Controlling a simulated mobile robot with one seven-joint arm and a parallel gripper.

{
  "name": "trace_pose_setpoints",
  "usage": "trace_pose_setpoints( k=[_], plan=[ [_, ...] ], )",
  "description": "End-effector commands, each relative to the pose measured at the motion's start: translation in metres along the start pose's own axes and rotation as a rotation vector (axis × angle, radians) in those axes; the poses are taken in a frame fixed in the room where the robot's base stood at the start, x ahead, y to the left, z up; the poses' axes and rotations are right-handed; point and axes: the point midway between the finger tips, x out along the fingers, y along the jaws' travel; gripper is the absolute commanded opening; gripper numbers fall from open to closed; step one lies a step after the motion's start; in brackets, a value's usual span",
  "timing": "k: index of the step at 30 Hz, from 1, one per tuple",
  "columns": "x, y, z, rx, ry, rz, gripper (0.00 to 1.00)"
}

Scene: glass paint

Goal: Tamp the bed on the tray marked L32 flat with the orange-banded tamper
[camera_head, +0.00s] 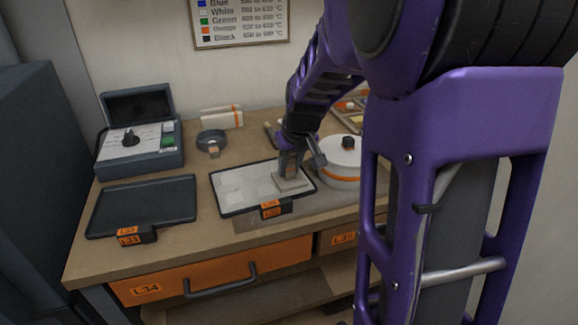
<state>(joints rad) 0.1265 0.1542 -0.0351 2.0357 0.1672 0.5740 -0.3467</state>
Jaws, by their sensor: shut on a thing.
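A dark-rimmed tray (224,212) lies mid-table with a pale, patchy bed (242,186) in it. An orange label (271,212) hangs on its front edge; its lettering is too small to read surely. My gripper (291,160) points down over the right part of this tray. It is shut on the tamper (292,184), whose flat grey plate is low at the bed's right side. I cannot tell whether the plate touches the bed. The tamper's handle is mostly hidden by my gripper, and I cannot make out its orange band.
An empty dark tray (150,203) lies on the left. Behind it stands a grey device (140,150) with an open lid. A dark ring-shaped holder (212,139) is at the back. A white round pot (342,172) with an orange stripe stands close right of my gripper.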

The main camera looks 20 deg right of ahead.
Motion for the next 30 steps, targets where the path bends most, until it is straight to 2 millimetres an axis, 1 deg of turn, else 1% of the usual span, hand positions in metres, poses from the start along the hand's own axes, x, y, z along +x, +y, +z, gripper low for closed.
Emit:
trace_pose_setpoints(
  k=[4, 13, 30],
  plan=[
    [0.005, 0.0001, 0.0018, 0.0, 0.001, 0.0, 0.0],
    [0.0041, 0.0, 0.0015, 0.0, 0.001, 0.0, 0.0],
    [0.0088, 0.0001, 0.0033, 0.0, 0.001, 0.0, 0.0]
  ],
)
